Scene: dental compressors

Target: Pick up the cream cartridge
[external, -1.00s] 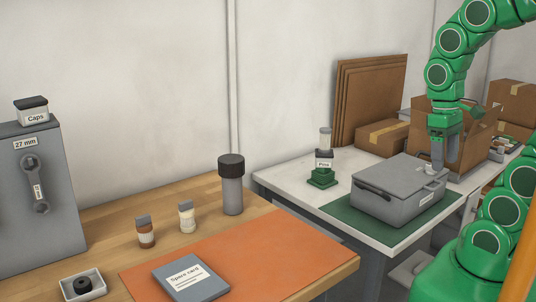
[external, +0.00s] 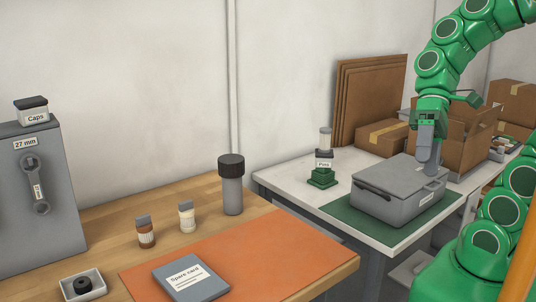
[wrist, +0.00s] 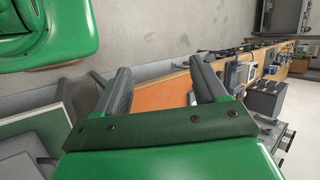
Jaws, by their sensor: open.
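A small cartridge with a cream body and grey cap (external: 187,216) stands upright on the wooden bench, behind the orange mat (external: 245,250). A similar brown cartridge (external: 146,232) stands to its left. My gripper (external: 430,170) is far to the right, pointing down over the right end of the grey case. It is apart from both cartridges. In the wrist view my gripper (wrist: 160,68) has its two fingers spread with nothing between them. I cannot make out the cream cartridge in the wrist view.
A tall grey cylinder with a dark cap (external: 231,184) stands right of the cream cartridge. A spare card (external: 187,279) lies on the mat. The grey case (external: 400,188) and a green stand (external: 322,178) with a pale-topped item occupy the white table. Cardboard boxes (external: 467,140) are behind.

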